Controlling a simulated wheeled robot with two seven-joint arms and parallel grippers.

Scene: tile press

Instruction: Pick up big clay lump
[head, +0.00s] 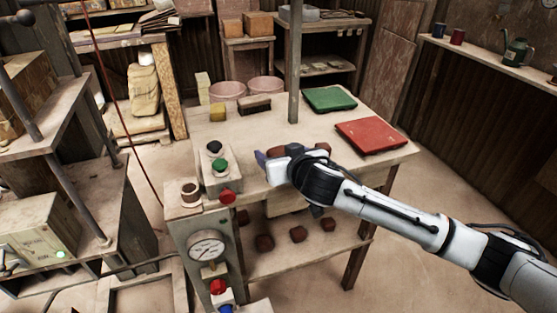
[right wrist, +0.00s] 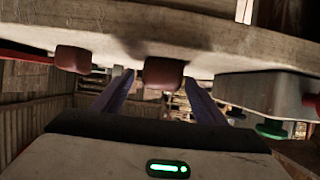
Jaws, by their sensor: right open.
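My right gripper (head: 274,157) reaches in from the right over the front part of the table, open, its blue fingers pointing left. In the right wrist view, which appears upside down, a reddish-brown clay lump (right wrist: 163,73) sits on the tabletop. It lines up between the two spread fingers (right wrist: 158,98); whether they touch it I cannot tell. A second brown lump (right wrist: 72,58) sits to its left in that view, outside the fingers, and looks smaller. In the head view, the gripper largely hides these lumps. My left gripper is not in view.
A grey button box (head: 217,167) stands left of the gripper. A red slab (head: 371,136) and a green slab (head: 330,99) lie behind on the table (head: 254,130). Several brown lumps (head: 264,242) rest on the lower shelf. A grey post (head: 295,70) rises at the back edge.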

